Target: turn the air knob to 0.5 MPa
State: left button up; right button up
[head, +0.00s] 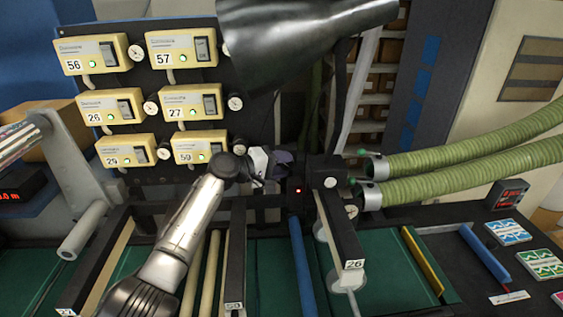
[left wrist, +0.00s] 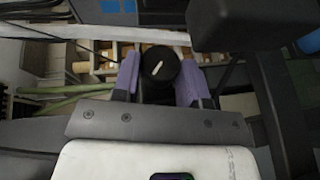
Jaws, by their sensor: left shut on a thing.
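The air knob (left wrist: 160,64) is a round black knob with a white pointer line, seen face-on in the left wrist view. The pointer slants up to the right; I see no scale to read it against. My left gripper (left wrist: 160,80) has its purple fingers on either side of the knob, shut on it. In the head view my left gripper (head: 283,163) reaches the black machine block (head: 322,172) in the middle, and the knob is hidden there. My right gripper is not in view.
Yellow numbered control boxes (head: 186,48) with small dials fill the panel at upper left. Two green ribbed hoses (head: 450,150) run to the right. A small red-digit display (head: 508,194), too small to read, stands at right. Rails and rollers cross the green bed below.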

pick_arm(q)
jog(key=y+p, duration=0.2)
jog(key=r+m+g+y+p, duration=0.1)
jog(key=p, duration=0.1)
jog(key=shift+d+y, duration=0.2)
jog(key=shift+y, duration=0.2)
jog(key=shift+m+g+y+p, duration=0.35)
jog(key=shift+y+p, duration=0.35)
jog(key=shift+p, duration=0.25)
jog(key=shift+f, duration=0.1)
jog(key=o, duration=0.9)
